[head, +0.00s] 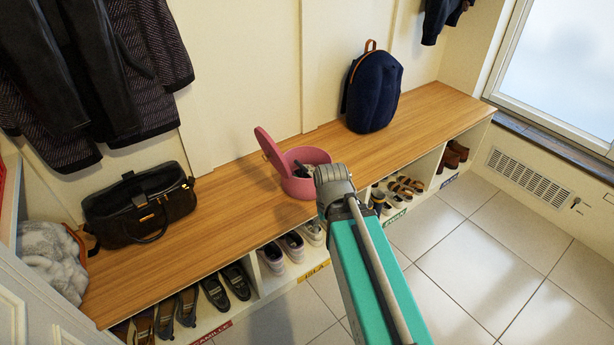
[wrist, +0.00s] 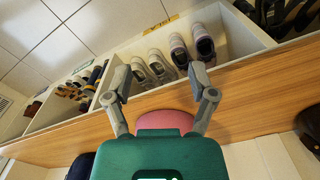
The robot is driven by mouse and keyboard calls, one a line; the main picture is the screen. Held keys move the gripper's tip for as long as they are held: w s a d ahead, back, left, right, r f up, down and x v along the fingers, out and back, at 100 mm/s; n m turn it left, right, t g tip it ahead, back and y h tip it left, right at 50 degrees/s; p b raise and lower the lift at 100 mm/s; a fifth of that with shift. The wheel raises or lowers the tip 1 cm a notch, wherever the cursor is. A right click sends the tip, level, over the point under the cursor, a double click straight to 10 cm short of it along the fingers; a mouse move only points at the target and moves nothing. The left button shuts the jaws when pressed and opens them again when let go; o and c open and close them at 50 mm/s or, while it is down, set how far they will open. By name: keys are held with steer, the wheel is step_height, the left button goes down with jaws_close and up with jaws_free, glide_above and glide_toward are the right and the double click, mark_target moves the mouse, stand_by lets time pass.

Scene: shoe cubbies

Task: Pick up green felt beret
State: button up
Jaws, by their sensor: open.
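I see no green felt beret in either view. A round pink box (head: 299,186) stands on the wooden bench with its lid (head: 270,150) tilted up at the left. My gripper (head: 303,168) is at the box's opening in the head view, partly hidden by my wrist; I cannot tell whether it touches the box. The box's inside is mostly hidden. In the wrist view my gripper (wrist: 158,86) has its two fingers spread with nothing between them. A pink part of the box (wrist: 166,121) shows just behind the gripper's body.
A black handbag (head: 140,204) and a grey fluffy item (head: 50,258) are on the bench (head: 225,215) at left; a navy backpack (head: 372,92) is at right. Dark coats (head: 95,70) hang above the left end. Cubbies below hold several shoes (head: 292,246). The tiled floor in front is clear.

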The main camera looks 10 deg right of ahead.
steer(key=shift+c, duration=0.5)
steer(key=w+d+r+t+y+b, duration=0.2)
steer(key=w+t, duration=0.3)
steer(key=w, duration=0.4)
steer(key=w+d+r+n+t+y+b, duration=0.1)
steer(key=w+t+y+b, duration=0.2)
steer(key=w+t, duration=0.3)
steer(key=w+b, duration=0.1)
steer(key=w, duration=0.3)
steer(key=shift+d+r+y, duration=0.35)
steer(key=shift+r+y, duration=0.05)
steer(key=b+x, duration=0.4)
steer(key=x, duration=0.4)
steer(key=shift+w, duration=0.15)
steer(key=shift+a+f, duration=0.15)
steer(key=shift+f, duration=0.05)
